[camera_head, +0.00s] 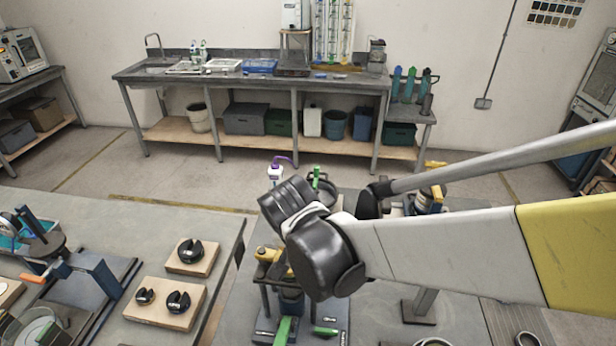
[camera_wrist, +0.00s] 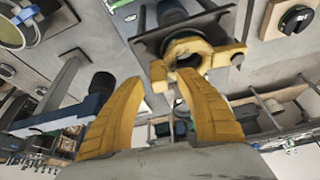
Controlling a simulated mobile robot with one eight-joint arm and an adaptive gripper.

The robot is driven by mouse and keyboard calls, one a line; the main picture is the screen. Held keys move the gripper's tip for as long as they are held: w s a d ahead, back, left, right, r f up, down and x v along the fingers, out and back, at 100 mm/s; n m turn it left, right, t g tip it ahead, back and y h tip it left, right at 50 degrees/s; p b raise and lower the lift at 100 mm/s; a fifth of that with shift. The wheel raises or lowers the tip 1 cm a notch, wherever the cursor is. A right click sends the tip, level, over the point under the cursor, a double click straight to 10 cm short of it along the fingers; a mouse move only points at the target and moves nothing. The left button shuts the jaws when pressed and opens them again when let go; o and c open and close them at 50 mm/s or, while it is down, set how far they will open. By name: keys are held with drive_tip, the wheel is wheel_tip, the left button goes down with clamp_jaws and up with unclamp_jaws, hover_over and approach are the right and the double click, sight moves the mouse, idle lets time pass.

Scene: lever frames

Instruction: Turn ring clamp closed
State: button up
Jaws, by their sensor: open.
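In the wrist view a yellow ring clamp (camera_wrist: 190,50) sits on a dark plate at upper centre, its round opening visible. My gripper (camera_wrist: 158,78) has its two yellow fingers spread and empty. The fingertips point at the clamp; the right one is close to its lower edge, and I cannot tell whether it touches. In the head view a yellow part (camera_head: 268,254) shows on a dark stand beside my black wrist, which hides much of that area. I cannot tell there what is clamp and what is finger.
Green bars (camera_head: 283,330) lie at the stand's foot. A post (camera_head: 424,300) on a base stands to its right. A left bench holds wooden blocks (camera_head: 192,257) with black rings. A long workbench (camera_head: 250,80) lines the back wall. Floor is open between benches.

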drive_tip(key=v, duration=1.2)
drive_tip(key=shift+s+f, duration=0.1)
drive_tip(key=shift+s, duration=0.1)
